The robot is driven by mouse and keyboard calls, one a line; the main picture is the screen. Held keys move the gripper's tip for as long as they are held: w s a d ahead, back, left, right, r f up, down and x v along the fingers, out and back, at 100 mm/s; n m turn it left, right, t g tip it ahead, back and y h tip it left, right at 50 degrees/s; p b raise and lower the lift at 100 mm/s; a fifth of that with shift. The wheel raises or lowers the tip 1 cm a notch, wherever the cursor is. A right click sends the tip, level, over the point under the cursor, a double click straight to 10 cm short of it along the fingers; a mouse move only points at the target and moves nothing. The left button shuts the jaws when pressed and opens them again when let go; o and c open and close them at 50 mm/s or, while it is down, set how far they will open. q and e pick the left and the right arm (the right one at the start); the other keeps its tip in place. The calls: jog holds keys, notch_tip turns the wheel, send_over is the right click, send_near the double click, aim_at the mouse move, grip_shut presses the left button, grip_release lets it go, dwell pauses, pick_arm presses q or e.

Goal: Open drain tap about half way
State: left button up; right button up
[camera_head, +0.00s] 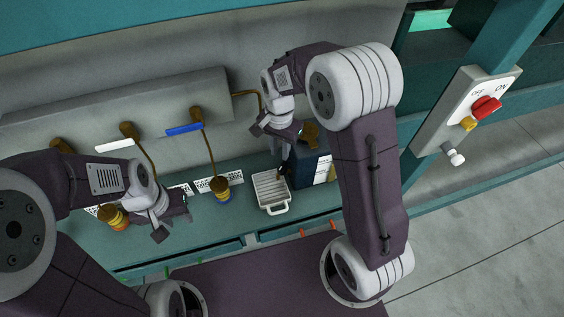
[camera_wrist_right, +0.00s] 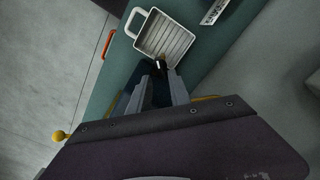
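A small dark drain tap (camera_wrist_right: 158,65) with a pale mark shows in the right wrist view, at the edge of a white ribbed tray (camera_wrist_right: 166,38). A dark blue box (camera_head: 310,168) stands beside the tray (camera_head: 271,190) in the head view. My right gripper (camera_wrist_right: 156,82) is open, its two fingers apart on either side of the dark box, with the tap just beyond the fingertips. I cannot tell whether they touch it. In the head view the right gripper (camera_head: 284,160) largely hides the tap. My left gripper (camera_head: 173,226) looks open and empty at the left.
Brass pipes with a white lever (camera_head: 114,145) and a blue lever (camera_head: 184,129) run down the grey wall. A brass fitting (camera_head: 219,187) stands on the teal bench (camera_head: 190,237). A red ON/OFF switch (camera_head: 486,107) is on the right post.

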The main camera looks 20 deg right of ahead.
aim_at(281, 167)
jog(key=f, duration=0.2)
jog(key=f+p, duration=0.1)
jog(key=f, duration=0.2)
jog(key=f+p, duration=0.1)
jog(key=f, duration=0.1)
jog(key=shift+d+f, duration=0.3)
jog(key=shift+f, duration=0.1)
jog(key=shift+a+f, duration=0.15)
jog(key=shift+f, duration=0.3)
grip_shut()
